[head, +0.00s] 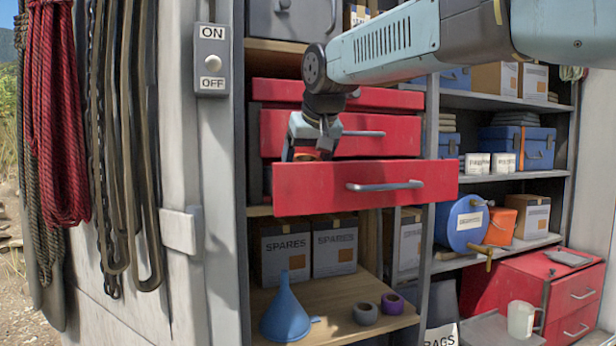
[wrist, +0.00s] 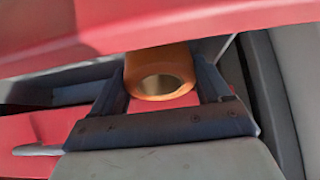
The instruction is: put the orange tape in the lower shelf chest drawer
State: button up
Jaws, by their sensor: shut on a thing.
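The red shelf chest (head: 400,98) stands in the cabinet. Its lower drawer (head: 310,192) is pulled out, with a grey bar handle (head: 385,185) on its front. My gripper (head: 305,152) is at the left end of the chest, just above and behind the top edge of the lower drawer's front. It is shut on the orange tape (head: 306,156), mostly hidden in the head view. In the wrist view the orange tape (wrist: 155,58) is a short ring between the two fingers of my gripper (wrist: 162,85). The inside of the drawer is hidden by its front.
A second red chest (head: 580,295) is at lower right. The cabinet's left post is close to my gripper.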

jog(key=shift+w+f, duration=0.25)
jog(key=shift+f, duration=0.75)
jog(key=shift+w+a+g+h, duration=0.15)
jog(key=shift+w+g+h, duration=0.15)
jog(key=shift+g, duration=0.55)
jog(key=shift+w+a+g+h, duration=0.1)
jog(key=shift+w+g+h, duration=0.2)
jog(key=shift+g, duration=0.55)
jog(key=shift+f, duration=0.75)
jog(key=o, duration=1.1)
jog(key=v, duration=1.2)
jog(key=shift+d, duration=0.15)
